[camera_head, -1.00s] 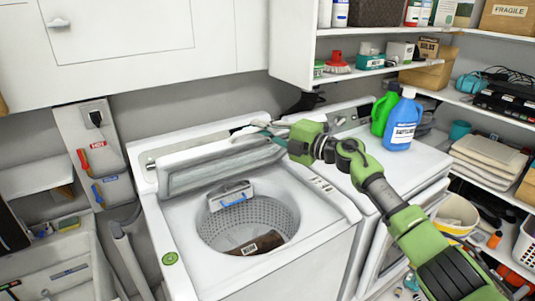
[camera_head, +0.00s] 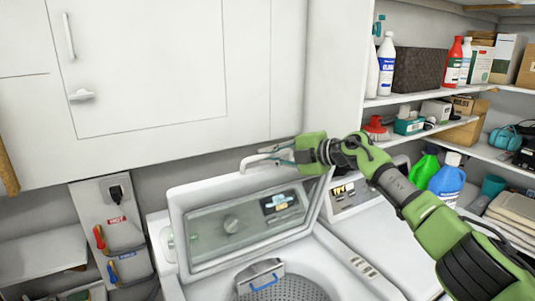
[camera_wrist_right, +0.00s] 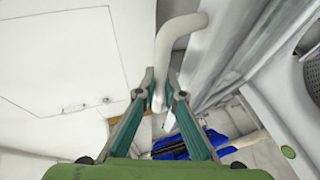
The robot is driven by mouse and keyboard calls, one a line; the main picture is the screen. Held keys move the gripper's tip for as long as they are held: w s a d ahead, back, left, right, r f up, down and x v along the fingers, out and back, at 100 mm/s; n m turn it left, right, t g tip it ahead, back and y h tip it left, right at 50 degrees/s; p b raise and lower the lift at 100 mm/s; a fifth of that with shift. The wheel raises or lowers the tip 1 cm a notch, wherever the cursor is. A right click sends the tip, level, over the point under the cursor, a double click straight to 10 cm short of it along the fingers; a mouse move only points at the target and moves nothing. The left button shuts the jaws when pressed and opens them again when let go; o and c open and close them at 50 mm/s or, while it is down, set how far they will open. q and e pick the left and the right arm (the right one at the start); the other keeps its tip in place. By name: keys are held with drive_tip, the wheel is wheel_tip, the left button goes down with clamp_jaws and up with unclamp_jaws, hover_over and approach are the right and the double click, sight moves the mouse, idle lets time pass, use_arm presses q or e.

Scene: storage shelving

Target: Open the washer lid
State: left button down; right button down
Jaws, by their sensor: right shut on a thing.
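The washer lid (camera_head: 180,215) is raised and stands steeply at the back of the washer, its inner face with a window toward me. A white curved handle (camera_head: 248,163) rises at the lid's top edge; it also shows in the right wrist view (camera_wrist_right: 180,28). My right gripper (camera_head: 278,154) is at this handle. In the right wrist view, its teal fingers (camera_wrist_right: 161,82) are on either side of the handle's lower end, shut on it. The drum (camera_head: 285,290) is partly visible below the lid. My left gripper is not in view.
A white wall cabinet (camera_head: 150,60) hangs above and behind the lid. Shelves at the right hold bottles and boxes.

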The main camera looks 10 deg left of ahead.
drive_tip(key=shift+w+f, duration=0.1)
drive_tip(key=c, duration=2.4)
unclamp_jaws()
